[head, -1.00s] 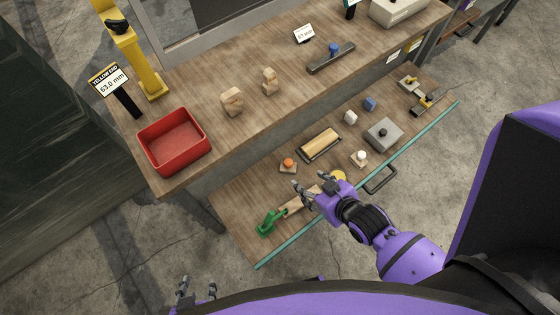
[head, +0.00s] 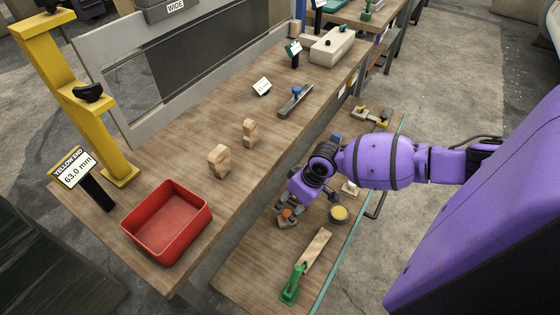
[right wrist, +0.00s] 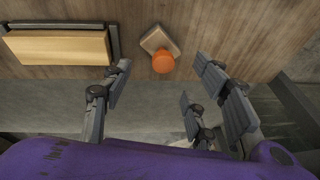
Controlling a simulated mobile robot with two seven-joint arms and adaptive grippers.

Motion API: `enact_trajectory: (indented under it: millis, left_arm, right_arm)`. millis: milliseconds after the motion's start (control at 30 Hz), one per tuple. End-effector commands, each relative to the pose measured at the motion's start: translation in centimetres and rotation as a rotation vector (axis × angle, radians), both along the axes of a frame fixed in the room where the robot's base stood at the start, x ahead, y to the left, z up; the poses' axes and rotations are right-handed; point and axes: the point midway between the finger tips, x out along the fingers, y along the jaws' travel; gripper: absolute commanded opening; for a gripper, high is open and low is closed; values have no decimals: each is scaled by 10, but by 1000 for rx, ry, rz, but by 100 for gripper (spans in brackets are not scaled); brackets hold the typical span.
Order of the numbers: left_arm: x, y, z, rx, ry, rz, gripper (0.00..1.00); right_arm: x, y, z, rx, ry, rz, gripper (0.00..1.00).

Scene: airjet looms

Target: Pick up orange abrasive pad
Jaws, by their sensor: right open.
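The orange abrasive pad shows as a small wooden block with an orange round knob (head: 287,213) on the lower shelf in the head view. In the right wrist view, the pad (right wrist: 157,41) sits at top centre, a little beyond the fingertips, with its orange knob toward the gripper. My right gripper (head: 284,203) is beside and above the pad in the head view and partly covers it. In the right wrist view, the gripper (right wrist: 160,88) is open and empty, fingers spread to either side of the pad's line. My left gripper is out of view.
A yellow round piece (head: 339,213), a white-knobbed block (head: 350,188) and a green-handled tool (head: 291,285) lie near the pad. A wooden block in a dark holder (right wrist: 60,47) lies left of it. The upper bench (head: 235,195) rises behind, with a red bin (head: 167,224).

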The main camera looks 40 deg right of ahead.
Motion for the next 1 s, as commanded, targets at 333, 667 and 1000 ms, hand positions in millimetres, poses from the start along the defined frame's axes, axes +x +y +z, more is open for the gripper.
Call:
enact_trajectory:
  millis: [333, 667, 1000]
  left_arm:
    - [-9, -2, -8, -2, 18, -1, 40]
    - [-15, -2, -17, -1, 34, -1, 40]
    - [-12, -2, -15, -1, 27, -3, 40]
  right_arm:
    - [4, 5, -36, 4, 19, -15, 54]
    - [12, 9, -76, 4, 18, -13, 54]
    - [12, 9, -76, 4, 16, -13, 41]
